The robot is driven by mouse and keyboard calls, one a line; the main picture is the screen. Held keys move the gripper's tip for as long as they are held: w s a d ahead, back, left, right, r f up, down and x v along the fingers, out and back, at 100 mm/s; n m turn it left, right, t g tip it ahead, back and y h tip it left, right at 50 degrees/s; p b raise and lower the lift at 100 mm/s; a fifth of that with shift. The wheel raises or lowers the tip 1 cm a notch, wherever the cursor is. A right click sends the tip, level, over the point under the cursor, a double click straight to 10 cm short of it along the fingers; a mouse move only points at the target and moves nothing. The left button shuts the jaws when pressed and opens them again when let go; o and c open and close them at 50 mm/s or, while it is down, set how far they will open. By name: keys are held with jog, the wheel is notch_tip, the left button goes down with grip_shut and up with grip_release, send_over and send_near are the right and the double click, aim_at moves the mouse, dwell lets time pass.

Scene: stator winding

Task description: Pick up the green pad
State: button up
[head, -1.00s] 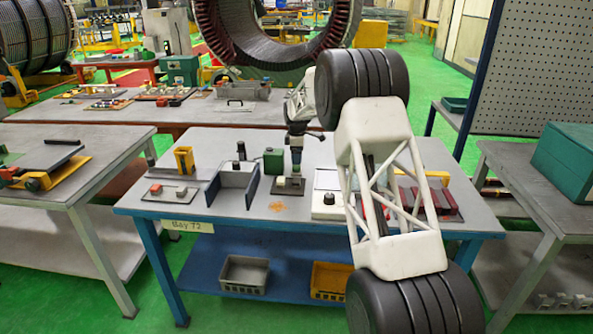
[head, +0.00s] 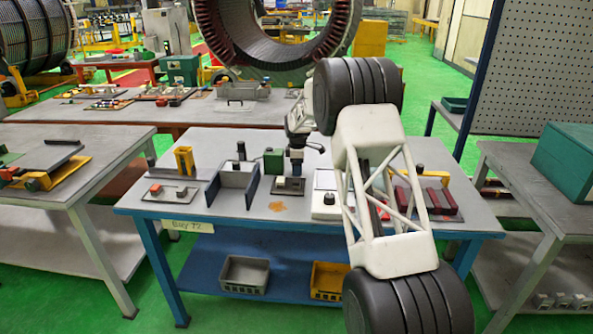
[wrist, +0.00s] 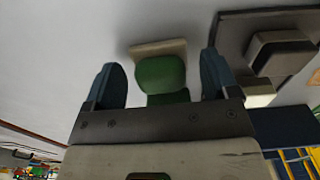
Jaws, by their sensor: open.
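In the wrist view the green pad (wrist: 160,73) lies between the two blue fingers of my gripper (wrist: 161,82), with a visible gap on each side. A beige piece (wrist: 158,47) shows at its far edge. The near part of the pad is hidden by the gripper body. My gripper is open and points down at the bench top. In the head view my gripper (head: 296,169) is low over the middle of the blue-legged bench (head: 335,232). I cannot make out the pad there; the gripper may hide it.
A dark plate with a block (wrist: 278,52) lies close to the right finger; it also shows in the head view (head: 289,186). A green box (head: 273,161) and an upright grey-blue holder (head: 234,181) stand left of the gripper.

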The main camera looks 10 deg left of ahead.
dwell(0.3)
jog(key=c, duration=1)
jog(key=shift+r, duration=0.1)
jog(key=shift+r, duration=4.95)
